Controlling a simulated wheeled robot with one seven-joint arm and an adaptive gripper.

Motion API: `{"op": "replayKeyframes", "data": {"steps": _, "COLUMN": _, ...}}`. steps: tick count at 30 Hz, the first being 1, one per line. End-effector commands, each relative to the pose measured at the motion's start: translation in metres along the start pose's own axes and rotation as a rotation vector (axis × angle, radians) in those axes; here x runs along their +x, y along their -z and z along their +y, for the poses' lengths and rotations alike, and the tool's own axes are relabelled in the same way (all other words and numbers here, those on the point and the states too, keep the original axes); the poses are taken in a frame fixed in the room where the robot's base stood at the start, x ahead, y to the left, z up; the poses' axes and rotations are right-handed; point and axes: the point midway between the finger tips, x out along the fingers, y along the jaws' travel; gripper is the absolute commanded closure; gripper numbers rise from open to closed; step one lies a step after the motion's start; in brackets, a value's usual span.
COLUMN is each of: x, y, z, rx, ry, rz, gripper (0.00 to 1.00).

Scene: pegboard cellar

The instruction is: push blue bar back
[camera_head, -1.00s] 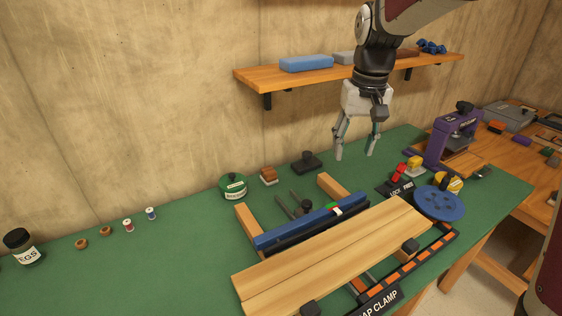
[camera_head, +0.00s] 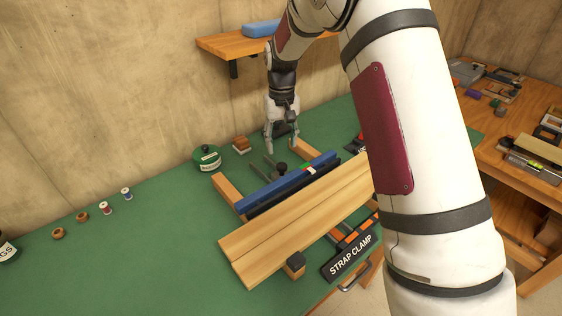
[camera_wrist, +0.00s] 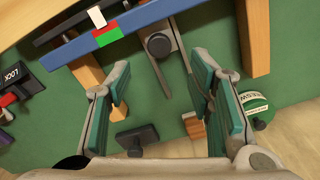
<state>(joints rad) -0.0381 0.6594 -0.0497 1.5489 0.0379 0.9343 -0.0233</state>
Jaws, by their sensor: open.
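The blue bar (camera_head: 285,184) lies along the back of the strap clamp, behind the wooden boards (camera_head: 300,215). It has a red and green patch with a white mark near its right part, also seen on the bar in the wrist view (camera_wrist: 160,20). My gripper (camera_head: 283,151) points down above the green bench, behind the bar and near its right half. Its fingers are apart and empty, as the wrist view (camera_wrist: 165,95) also shows. A dark round knob (camera_wrist: 158,45) on a grey rod lies between the bar and my gripper. My arm hides the clamp's right end.
A green round tin (camera_head: 207,158) and a small brown block (camera_head: 241,145) stand left of my gripper. A dark block with a knob (camera_wrist: 137,138) is close by. A wall shelf (camera_head: 225,46) is above. The bench's left part is mostly clear.

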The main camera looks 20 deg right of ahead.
Motion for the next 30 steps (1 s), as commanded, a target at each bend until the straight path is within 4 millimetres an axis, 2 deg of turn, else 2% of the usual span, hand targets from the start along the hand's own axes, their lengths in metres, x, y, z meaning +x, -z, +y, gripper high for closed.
{"op": "replayKeyframes", "data": {"steps": 6, "x": 0.043, "y": -0.001, "z": 0.0, "rx": 0.0, "ry": 0.0, "rz": -0.004, "gripper": 0.52}}
{"op": "replayKeyframes", "data": {"steps": 12, "x": 0.07, "y": -0.001, "z": 0.0, "rx": 0.0, "ry": 0.0, "rz": -0.002, "gripper": 0.52}}
{"op": "replayKeyframes", "data": {"steps": 18, "x": 0.08, "y": 0.0, "z": 0.0, "rx": 0.0, "ry": 0.0, "rz": 0.0, "gripper": 0.52}}
{"op": "replayKeyframes", "data": {"steps": 26, "x": 0.081, "y": 0.0, "z": 0.0, "rx": 0.0, "ry": 0.0, "rz": 0.0, "gripper": 0.52}}
{"op": "replayKeyframes", "data": {"steps": 30, "x": 0.08, "y": 0.0, "z": 0.0, "rx": 0.0, "ry": 0.0, "rz": 0.0, "gripper": 0.84}}
